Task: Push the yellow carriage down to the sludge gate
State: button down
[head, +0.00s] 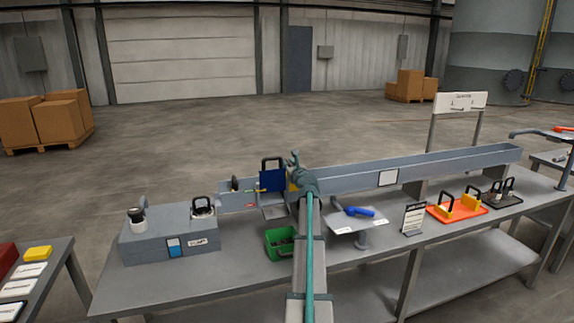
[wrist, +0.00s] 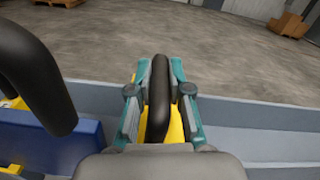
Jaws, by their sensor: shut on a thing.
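The yellow carriage (wrist: 176,128) shows in the wrist view under an upright black handle (wrist: 158,98). My gripper (wrist: 160,85) has its teal fingers on both sides of that handle and is shut on it. In the head view my gripper (head: 296,165) is over the long grey rail (head: 425,167), and my arm hides most of the carriage. A blue block (head: 272,180) with a black handle is close on the left; it also shows in the wrist view (wrist: 50,142). I cannot tell for sure which part is the sludge gate.
A green bin (head: 270,238) with dark contents stands below the rail. A grey box (head: 140,247) with fittings is at the left. A small stand holds a blue tool (head: 359,211). An orange tray (head: 440,217) with yellow handled pieces and a black tray (head: 515,201) are at the right.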

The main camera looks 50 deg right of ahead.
jog(key=c, duration=1.1)
grip_release()
jog(key=shift+s+d, duration=0.1)
jog(key=shift+d, duration=0.05)
notch_tip(320, 180, up, 10)
